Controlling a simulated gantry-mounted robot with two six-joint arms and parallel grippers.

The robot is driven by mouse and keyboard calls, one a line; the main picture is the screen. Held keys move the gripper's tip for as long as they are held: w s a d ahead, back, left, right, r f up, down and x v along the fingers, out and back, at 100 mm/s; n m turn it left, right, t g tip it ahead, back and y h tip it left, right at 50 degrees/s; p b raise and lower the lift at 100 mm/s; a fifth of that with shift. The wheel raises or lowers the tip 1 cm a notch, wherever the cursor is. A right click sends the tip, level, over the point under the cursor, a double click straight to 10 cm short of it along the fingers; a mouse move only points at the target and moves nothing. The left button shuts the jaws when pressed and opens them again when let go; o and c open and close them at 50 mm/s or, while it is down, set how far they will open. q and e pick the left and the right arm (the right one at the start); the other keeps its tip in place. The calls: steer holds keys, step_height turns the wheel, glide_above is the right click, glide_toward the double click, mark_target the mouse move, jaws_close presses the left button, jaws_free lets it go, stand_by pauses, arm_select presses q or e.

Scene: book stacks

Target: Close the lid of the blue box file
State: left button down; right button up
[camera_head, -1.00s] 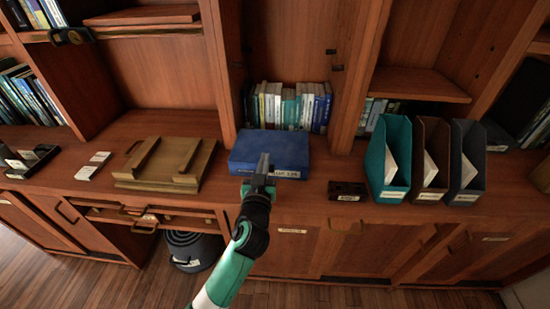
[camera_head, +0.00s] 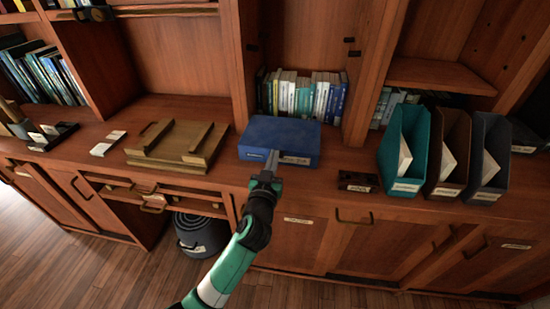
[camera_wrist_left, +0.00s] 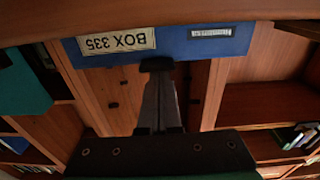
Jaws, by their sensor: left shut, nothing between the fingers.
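The blue box file (camera_head: 280,137) lies flat on the wooden counter, and its lid looks shut, lying level on top. Its front face shows in the left wrist view (camera_wrist_left: 185,42), with a label reading "BOX 335" upside down. My left gripper (camera_head: 273,157) is shut and empty. Its fingertips are at the front of the box, partly covering the front face; in the left wrist view the tips (camera_wrist_left: 157,66) sit at the edge of that face. I cannot tell whether they touch it. My right gripper is not in view.
Teal (camera_head: 405,150), brown (camera_head: 447,150) and grey (camera_head: 487,155) magazine files stand at the right. A small dark block (camera_head: 357,181) lies right of the box. A wooden tray (camera_head: 178,146) lies left. Books (camera_head: 303,95) stand behind.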

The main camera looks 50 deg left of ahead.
arm_select(q)
step_height(320, 180, down, 2)
steer(key=shift+a+g, duration=0.1)
steer(key=shift+g, duration=0.2)
step_height(320, 180, up, 6)
steer(key=p, duration=0.4)
steer(key=s+d+f+b, duration=0.1)
steer(key=s+d+f, duration=0.4)
steer(key=f, duration=0.1)
steer(key=shift+s+d+f, duration=0.2)
steer(key=shift+s, duration=0.15)
steer(key=shift+r, duration=0.1)
